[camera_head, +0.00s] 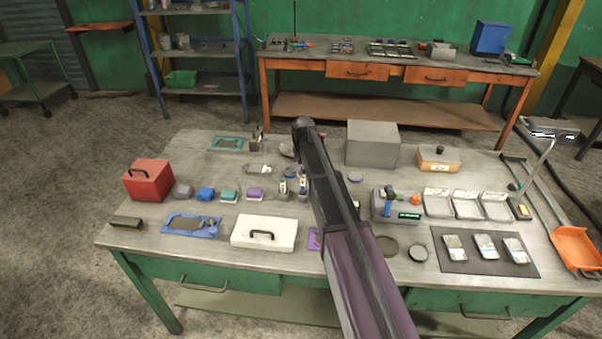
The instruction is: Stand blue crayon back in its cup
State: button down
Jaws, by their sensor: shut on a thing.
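I cannot make out my gripper; my purple and dark arm runs up the middle of the view and hides part of the bench behind it. I cannot pick out the blue crayon with certainty. Small upright grey holders (283,188) with blue on them stand just left of my arm. They are too small to tell whether one is the crayon's cup. A dark grey holder (257,139) with thin upright items stands at the bench's back edge.
The grey bench (130,238) is crowded. A red box (149,182) is left, a white case (264,234) front, a grey box (372,145) back. Right are white trays (467,206), a dark mat (470,264) and an orange dustpan (573,247). An orange-brown bench (300,63) stands behind.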

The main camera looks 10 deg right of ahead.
aim_at(303, 181)
jog(key=shift+f+b, duration=1.65)
jog(key=shift+f, duration=0.25)
jog(key=c, duration=0.5)
grip_release()
jog(key=shift+s, duration=0.2)
jog(key=s+n, duration=0.1)
jog(key=s, duration=0.8)
jog(key=s+n, duration=0.1)
jog(key=s, duration=0.9)
jog(key=s+n, duration=0.1)
jog(key=s, duration=0.8)
jog(key=shift+s+a+n, duration=0.3)
jog(key=shift+s, duration=0.05)
